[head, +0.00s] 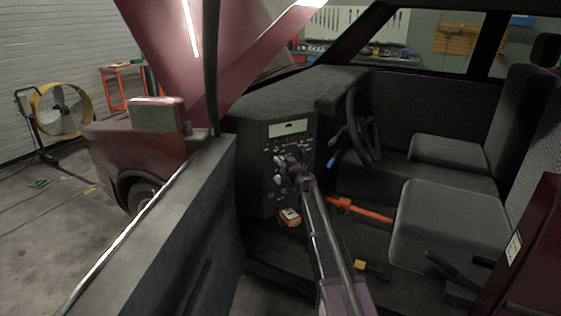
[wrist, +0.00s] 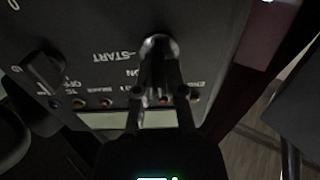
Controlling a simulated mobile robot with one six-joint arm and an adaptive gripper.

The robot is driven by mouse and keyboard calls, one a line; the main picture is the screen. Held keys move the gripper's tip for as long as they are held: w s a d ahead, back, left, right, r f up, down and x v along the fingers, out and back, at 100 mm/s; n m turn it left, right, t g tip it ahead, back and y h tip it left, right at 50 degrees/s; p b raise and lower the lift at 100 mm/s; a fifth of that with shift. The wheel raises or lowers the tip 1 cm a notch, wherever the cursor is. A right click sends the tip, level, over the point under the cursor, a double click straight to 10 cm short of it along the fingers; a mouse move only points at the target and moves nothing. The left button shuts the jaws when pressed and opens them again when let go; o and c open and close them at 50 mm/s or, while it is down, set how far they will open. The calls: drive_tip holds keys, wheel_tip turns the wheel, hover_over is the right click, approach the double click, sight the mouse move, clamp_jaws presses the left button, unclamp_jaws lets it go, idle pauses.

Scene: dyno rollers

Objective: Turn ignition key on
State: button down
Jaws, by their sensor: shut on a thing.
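The ignition key (wrist: 157,50) sits in a round switch on the dark dashboard panel (wrist: 95,40), seen upside down in the wrist view. The labels START and ON show beside it. My gripper (wrist: 158,92) is shut on the key, with one finger on each side of it. In the head view, my gripper (head: 291,170) reaches the front of the console (head: 263,190) inside the car. There the key is hidden behind my gripper, and I cannot tell its exact angle.
A black knob (wrist: 42,72) and several small coloured lights lie near the key. The steering wheel (head: 362,127) and seats (head: 450,222) are to the right. The open car door (head: 165,235) stands at the left. An orange bar (head: 358,210) lies near the floor.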

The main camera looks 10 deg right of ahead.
drive_tip(key=m, duration=0.4)
drive_tip(key=shift+w+d, duration=0.1)
drive_tip(key=shift+d, duration=0.05)
drive_tip(key=shift+d+f+m, duration=0.1)
drive_tip(key=shift+f+m, duration=0.05)
drive_tip(key=shift+m, duration=2.05)
drive_tip(key=c, duration=0.7)
unclamp_jaws()
drive_tip(key=shift+v, duration=6)
